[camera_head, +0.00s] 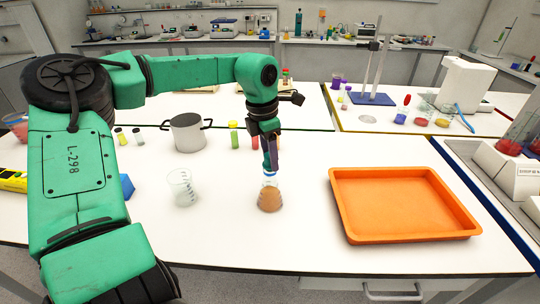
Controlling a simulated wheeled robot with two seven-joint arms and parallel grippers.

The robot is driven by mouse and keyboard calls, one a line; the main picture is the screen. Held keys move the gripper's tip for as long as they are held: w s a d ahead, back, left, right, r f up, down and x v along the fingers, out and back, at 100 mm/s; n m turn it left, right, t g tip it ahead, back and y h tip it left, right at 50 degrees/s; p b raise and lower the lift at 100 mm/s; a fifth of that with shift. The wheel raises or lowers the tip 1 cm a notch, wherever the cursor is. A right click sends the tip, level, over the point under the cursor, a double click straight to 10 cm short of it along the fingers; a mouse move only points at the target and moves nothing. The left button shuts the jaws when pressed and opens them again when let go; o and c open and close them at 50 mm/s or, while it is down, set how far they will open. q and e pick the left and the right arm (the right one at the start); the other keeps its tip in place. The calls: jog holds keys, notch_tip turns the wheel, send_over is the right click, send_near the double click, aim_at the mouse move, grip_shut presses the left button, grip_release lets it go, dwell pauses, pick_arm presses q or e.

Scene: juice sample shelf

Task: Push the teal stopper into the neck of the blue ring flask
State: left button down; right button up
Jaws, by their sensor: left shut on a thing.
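The blue ring flask (270,198) stands upright on the white bench, holding an orange-brown liquid, with a blue ring at its neck. My left gripper (270,166) points straight down right above the flask's neck and is shut on the teal stopper, which is mostly hidden between the fingers. At this size I cannot tell whether the stopper touches the neck or is inside it. My right gripper is not in view.
An empty glass beaker (182,190) stands left of the flask. A steel pot (188,133) and small colored vials (234,135) are behind. An orange tray (398,207) lies to the right, with clear bench between it and the flask.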

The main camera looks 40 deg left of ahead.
aim_at(264, 157)
pick_arm(q)
jog(key=shift+f, duration=0.35)
jog(key=shift+s+f+b, duration=0.2)
jog(key=shift+b, duration=0.15)
jog(key=shift+c, duration=1.3)
grip_release()
jog(key=shift+w, duration=0.25)
notch_tip(264, 157, up, 14)
jog(key=s+b, duration=0.1)
jog(key=shift+s+a+r, duration=0.25)
jog(key=shift+a, duration=0.2)
